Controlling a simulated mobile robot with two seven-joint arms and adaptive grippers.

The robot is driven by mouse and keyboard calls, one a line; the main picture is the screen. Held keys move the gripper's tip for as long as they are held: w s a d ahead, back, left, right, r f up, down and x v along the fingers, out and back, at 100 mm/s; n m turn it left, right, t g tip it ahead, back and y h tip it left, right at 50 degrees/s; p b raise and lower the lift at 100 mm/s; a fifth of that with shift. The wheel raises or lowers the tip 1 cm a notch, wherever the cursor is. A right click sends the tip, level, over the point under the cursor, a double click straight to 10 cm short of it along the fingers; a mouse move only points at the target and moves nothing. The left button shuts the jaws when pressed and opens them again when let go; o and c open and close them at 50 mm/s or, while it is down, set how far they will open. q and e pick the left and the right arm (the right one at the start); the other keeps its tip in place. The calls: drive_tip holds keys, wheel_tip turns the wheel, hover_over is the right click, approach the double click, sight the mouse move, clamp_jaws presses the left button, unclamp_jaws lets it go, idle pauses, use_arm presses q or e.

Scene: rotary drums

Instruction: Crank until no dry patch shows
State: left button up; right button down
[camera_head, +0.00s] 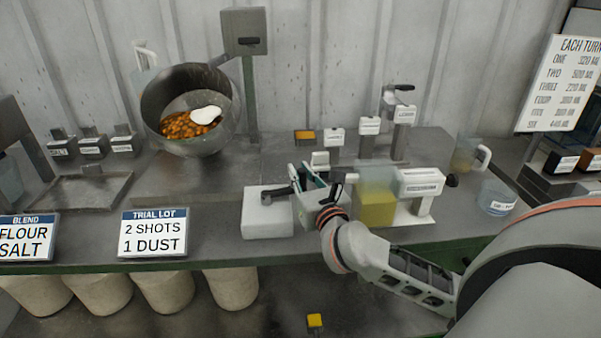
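A grey metal drum (150,100) is tilted with its mouth toward me. Inside it lie orange-brown pieces (180,127) with a white patch (205,114) on top, and bare metal shows around them. A grey box (243,22) with a dark handle (249,41) stands on a post behind the drum. My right gripper (316,183) is over the bench, right of the drum and apart from it. Its fingers look spread, with nothing clearly held between them. A white block (268,222) with a dark lever stands just left of it. My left gripper is out of view.
A clear container with yellow contents (377,212) stands close right of my gripper, beside a white labelled dispenser (422,182). Small labelled boxes (92,144), a jug (465,154) and a glass bowl (497,198) are farther out. A trial lot sign (153,233) stands at the bench front.

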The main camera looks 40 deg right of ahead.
drive_tip(key=c, duration=1.9)
unclamp_jaws()
drive_tip(key=shift+s+a, duration=0.1)
drive_tip(key=shift+s, duration=0.2)
drive_tip(key=shift+v, duration=3.45)
drive_tip(key=shift+c, duration=0.4)
